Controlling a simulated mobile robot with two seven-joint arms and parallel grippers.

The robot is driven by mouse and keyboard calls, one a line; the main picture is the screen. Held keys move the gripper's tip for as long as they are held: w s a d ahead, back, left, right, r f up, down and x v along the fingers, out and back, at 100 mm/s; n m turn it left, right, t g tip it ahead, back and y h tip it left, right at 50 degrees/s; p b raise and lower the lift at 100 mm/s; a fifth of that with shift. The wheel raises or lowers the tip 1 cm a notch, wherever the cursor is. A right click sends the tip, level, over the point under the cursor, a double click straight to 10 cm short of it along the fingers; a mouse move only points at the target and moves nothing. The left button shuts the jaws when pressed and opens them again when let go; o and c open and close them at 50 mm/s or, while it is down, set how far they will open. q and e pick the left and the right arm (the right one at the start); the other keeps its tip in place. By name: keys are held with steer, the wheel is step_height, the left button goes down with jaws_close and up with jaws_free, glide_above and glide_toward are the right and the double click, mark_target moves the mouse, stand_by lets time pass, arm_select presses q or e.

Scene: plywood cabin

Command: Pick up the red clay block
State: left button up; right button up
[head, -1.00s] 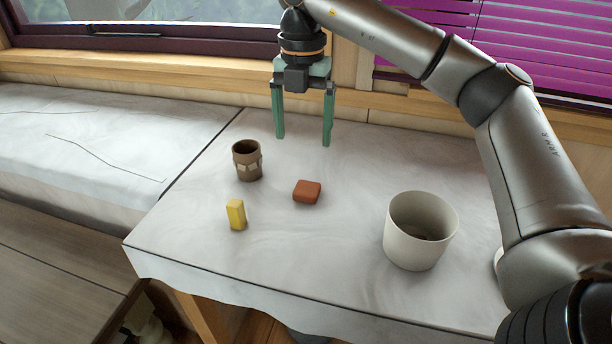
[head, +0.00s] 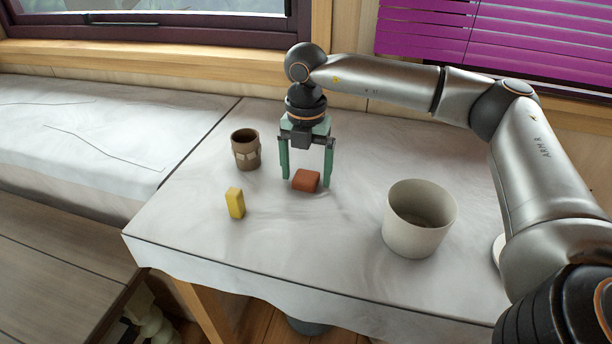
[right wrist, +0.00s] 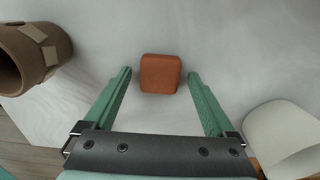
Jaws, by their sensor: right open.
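The red clay block (head: 306,181) lies on the white table, and it also shows in the right wrist view (right wrist: 160,73). My right gripper (head: 307,182) is open and points down over the block, with one green finger to either side of it. In the right wrist view the fingertips (right wrist: 160,74) stand apart with the block between their lines and clear gaps on both sides. The block appears to rest on the table, not gripped. My left gripper is not in view.
A brown cup (head: 246,150) stands to the left of the block and a yellow block (head: 235,203) stands at the front left. A large pale pot (head: 417,222) stands to the right. The table (head: 290,250) is clear in front of the block.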

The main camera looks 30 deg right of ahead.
jaws_close()
stand_by(0.8)
